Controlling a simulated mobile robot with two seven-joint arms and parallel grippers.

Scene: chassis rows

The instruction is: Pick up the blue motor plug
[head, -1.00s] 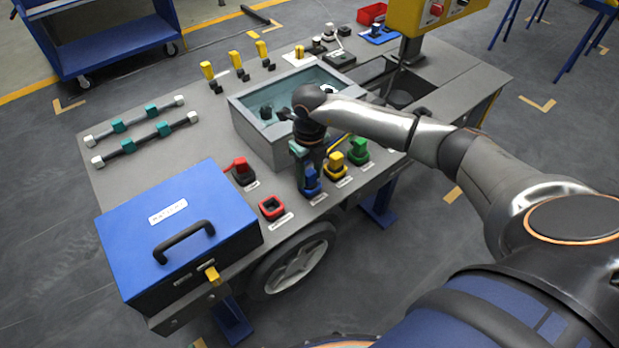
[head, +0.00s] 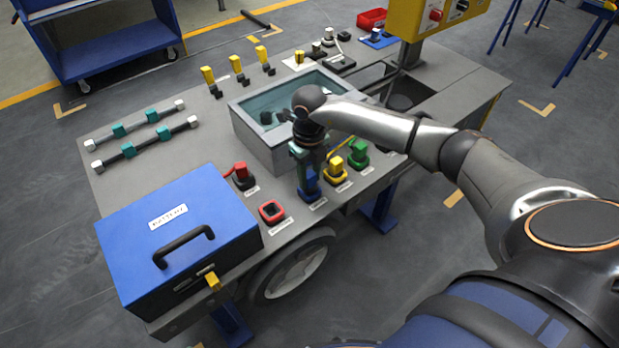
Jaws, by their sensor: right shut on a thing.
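The blue motor plug (head: 309,184) stands upright at its blue socket in the front row of the bench, right of the empty red-rimmed socket (head: 271,211). My right gripper (head: 306,170) comes down on it from above and is shut on it. The fingers and wrist hide the plug's upper part, and I cannot tell whether it sits fully in its socket. My left gripper is not in view.
A yellow plug (head: 335,166) and a green plug (head: 358,153) stand close on the right. An open grey-walled bin (head: 264,140) is just behind. The blue battery box (head: 160,220) fills the front left.

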